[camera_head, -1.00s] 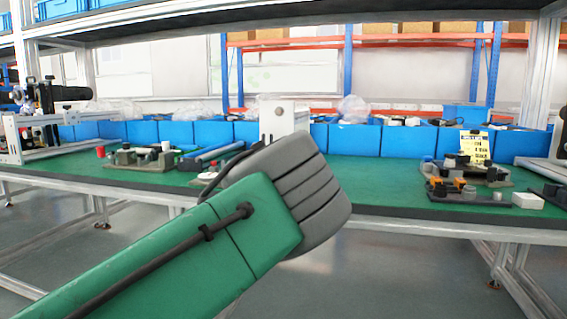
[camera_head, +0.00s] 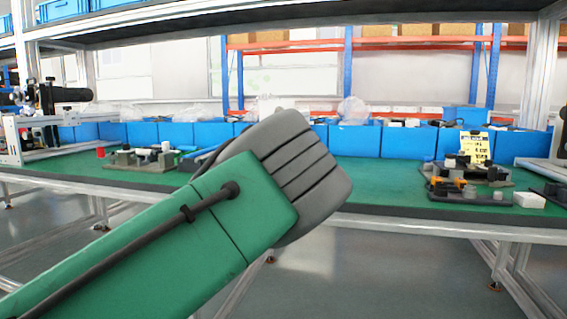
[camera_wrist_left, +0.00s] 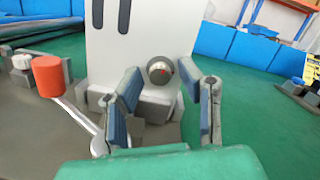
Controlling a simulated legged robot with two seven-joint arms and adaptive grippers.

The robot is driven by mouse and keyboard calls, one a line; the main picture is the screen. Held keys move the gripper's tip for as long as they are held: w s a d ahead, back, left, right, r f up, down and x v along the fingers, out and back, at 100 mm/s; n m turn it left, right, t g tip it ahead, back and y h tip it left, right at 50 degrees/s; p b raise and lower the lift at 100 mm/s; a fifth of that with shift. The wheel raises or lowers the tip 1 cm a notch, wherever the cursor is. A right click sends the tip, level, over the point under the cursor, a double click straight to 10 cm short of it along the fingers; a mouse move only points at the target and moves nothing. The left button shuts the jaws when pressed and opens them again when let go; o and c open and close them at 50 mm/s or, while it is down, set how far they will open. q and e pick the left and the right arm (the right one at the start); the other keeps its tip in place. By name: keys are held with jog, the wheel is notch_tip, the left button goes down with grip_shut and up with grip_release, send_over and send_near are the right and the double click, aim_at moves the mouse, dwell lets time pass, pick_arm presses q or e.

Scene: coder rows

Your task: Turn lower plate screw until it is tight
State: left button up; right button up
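In the left wrist view, a round silver screw knob (camera_wrist_left: 160,70) with a small red mark sits low on an upright white plate (camera_wrist_left: 150,28) with two dark slots. My left gripper (camera_wrist_left: 163,95) is open. Its two blue-padded fingers stand apart to the left and right below the knob, which shows in the gap between them. I cannot tell whether either finger touches the knob. In the head view my green left arm with its grey wrist housing hides the fingers, the knob and most or all of the plate. My right gripper is in neither view.
A lever with an orange-red knob (camera_wrist_left: 47,75) stands left of the fingers in the left wrist view. Blue bins (camera_head: 355,139) line the back of the green bench (camera_head: 385,178). Fixtures with small parts (camera_head: 466,188) lie at right. Bare bench surface lies right of my arm.

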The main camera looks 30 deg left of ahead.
pick_arm(q)
jog(key=shift+c, duration=0.4)
grip_shut()
jog(key=shift+f+m+b, duration=0.2)
jog(key=shift+m+b, duration=0.65)
jog(key=shift+m, duration=0.05)
jog(key=m+h, duration=0.1)
jog(key=m, duration=0.4)
jog(key=shift+a+r, duration=0.1)
jog(key=shift+r, duration=0.05)
jog(key=m+h, duration=0.1)
jog(key=m, duration=0.3)
jog(key=shift+m+t, duration=0.3)
jog(key=shift+o, duration=0.4)
grip_release()
